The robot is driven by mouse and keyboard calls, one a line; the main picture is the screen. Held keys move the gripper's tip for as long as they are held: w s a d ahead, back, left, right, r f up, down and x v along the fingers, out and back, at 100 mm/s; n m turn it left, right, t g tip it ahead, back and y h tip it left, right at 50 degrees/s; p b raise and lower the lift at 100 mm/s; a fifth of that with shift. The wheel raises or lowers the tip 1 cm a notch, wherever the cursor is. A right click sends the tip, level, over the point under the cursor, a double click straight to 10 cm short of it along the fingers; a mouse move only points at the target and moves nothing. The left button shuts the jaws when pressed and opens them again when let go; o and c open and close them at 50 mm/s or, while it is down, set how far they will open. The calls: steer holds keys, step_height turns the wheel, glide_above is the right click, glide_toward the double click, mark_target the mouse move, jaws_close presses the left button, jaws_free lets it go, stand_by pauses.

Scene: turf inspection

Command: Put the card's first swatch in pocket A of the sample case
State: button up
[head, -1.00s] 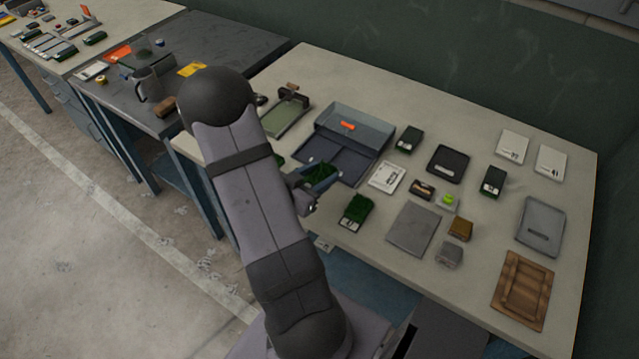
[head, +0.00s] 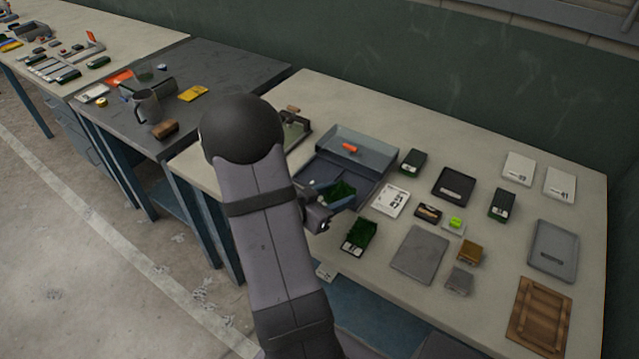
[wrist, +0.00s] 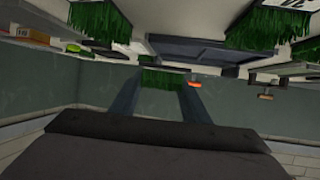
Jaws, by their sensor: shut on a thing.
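My gripper (head: 337,196) is shut on a green turf swatch (head: 342,192), held over the front right part of the sample case. In the wrist view the swatch (wrist: 163,79) sits between the two fingers (wrist: 162,88). The sample case (head: 376,187) is a blue-grey open box with dark compartments and an orange piece on its raised back part. My arm and the swatch hide part of it; I cannot read pocket letters. A white card (head: 390,202) with dark print lies right of the case, too small to read.
A grey plate (head: 420,253), small blocks (head: 469,250) and a wooden tray (head: 540,315) lie to the right.

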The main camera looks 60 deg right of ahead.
steer(key=w+d+r+m+g+b, duration=0.1)
steer(key=w+d+r+b, duration=0.15)
steer(key=w+d, duration=0.4)
steer(key=r+n+t, duration=0.2)
steer(key=n+t, duration=0.1)
glide_above(319, 174)
steer(key=shift+s+f, duration=0.1)
steer(key=shift+f, duration=4.95)
steer(key=shift+f, duration=0.15)
steer(key=o, duration=0.7)
